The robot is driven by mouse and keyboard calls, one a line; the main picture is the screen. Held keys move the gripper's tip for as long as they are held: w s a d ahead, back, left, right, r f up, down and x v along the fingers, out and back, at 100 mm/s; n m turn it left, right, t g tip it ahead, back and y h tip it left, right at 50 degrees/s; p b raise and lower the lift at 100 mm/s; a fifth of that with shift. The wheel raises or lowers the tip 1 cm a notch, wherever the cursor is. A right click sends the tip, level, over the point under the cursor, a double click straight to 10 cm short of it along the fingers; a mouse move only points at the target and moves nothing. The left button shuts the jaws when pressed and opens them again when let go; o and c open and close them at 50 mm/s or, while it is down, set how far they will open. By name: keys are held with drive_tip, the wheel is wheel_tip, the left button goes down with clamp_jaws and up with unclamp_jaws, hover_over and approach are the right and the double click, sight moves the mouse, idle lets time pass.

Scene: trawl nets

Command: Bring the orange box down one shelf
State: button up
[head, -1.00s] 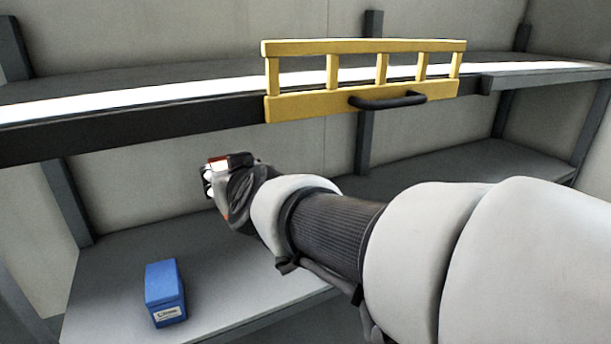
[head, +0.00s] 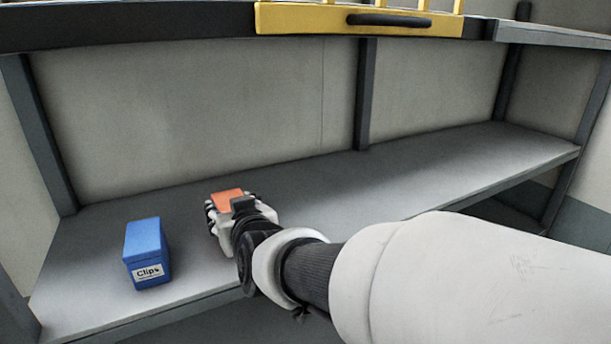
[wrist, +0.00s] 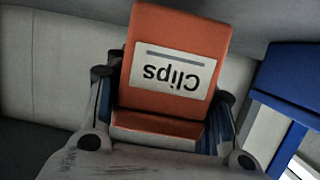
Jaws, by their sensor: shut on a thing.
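The orange box (head: 228,195) is held in my gripper (head: 232,212), over or on the lower shelf (head: 330,190), to the right of the blue box. In the wrist view the orange box (wrist: 178,62) shows its label "Clips" upside down, with my gripper's fingers (wrist: 165,110) shut on its two sides. Whether its bottom touches the shelf is hidden by my gripper and arm. The upper shelf (head: 130,22) runs across the top of the head view.
A blue box (head: 147,252) labelled "Clips" stands on the lower shelf, close on the left; its edge also shows in the wrist view (wrist: 290,80). A yellow rail (head: 300,18) with a black handle is on the upper shelf's front. The lower shelf's right side is clear.

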drive_tip(key=shift+w+a+f, duration=0.1)
drive_tip(key=shift+f, duration=0.7)
drive_tip(key=shift+f, duration=0.1)
drive_tip(key=o, duration=1.2)
drive_tip(key=shift+o, duration=0.2)
drive_tip(key=shift+f, duration=0.1)
